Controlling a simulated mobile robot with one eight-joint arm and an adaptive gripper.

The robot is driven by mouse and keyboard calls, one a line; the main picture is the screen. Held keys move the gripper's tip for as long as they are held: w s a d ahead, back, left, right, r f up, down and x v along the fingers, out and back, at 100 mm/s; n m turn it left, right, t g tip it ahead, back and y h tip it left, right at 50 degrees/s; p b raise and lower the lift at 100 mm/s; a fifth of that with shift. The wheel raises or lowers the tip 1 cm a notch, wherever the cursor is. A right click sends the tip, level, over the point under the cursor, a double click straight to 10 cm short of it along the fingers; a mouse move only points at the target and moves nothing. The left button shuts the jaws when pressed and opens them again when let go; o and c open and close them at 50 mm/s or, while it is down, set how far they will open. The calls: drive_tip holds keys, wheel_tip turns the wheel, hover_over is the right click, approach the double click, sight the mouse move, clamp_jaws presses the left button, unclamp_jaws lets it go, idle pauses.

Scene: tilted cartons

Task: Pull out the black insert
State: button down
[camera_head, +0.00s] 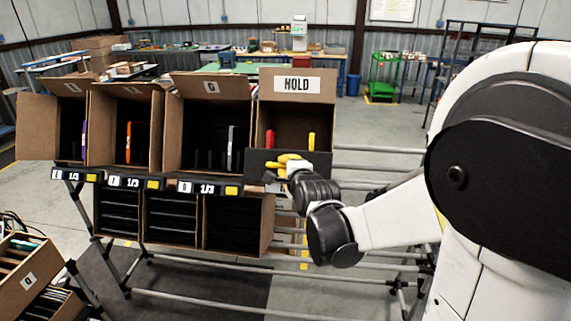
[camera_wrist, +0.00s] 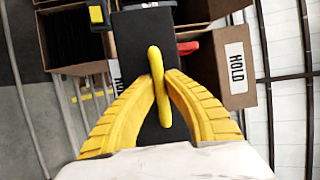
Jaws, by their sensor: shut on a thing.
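The black insert (camera_head: 258,163) is a dark panel at the front of the carton marked HOLD (camera_head: 297,84), on the right of the upper row. In the wrist view the insert (camera_wrist: 131,48) is a long black face with a slim yellow grip (camera_wrist: 155,62) standing on it. My gripper (camera_head: 283,165) has yellow ribbed fingers, which also show in the wrist view (camera_wrist: 162,80), closed on both sides of the yellow grip. How far the insert sits inside the carton is hidden. A red piece (camera_head: 270,140) and a yellow piece (camera_head: 311,141) show inside the carton.
Three more tilted cartons stand to the left, one with an orange-edged piece (camera_head: 128,142). More cartons (camera_head: 238,224) sit on the lower tier. The rack's metal rails (camera_head: 375,148) run to the right. The floor (camera_head: 345,118) behind the rack is open.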

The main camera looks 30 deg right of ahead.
drive_tip(key=shift+s+a+r, duration=0.25)
drive_tip(key=shift+s+r, duration=0.05)
drive_tip(key=shift+s, duration=0.05)
drive_tip(key=c, duration=1.4)
unclamp_jaws()
drive_tip(key=shift+a, duration=0.1)
drive_tip(key=v, duration=1.2)
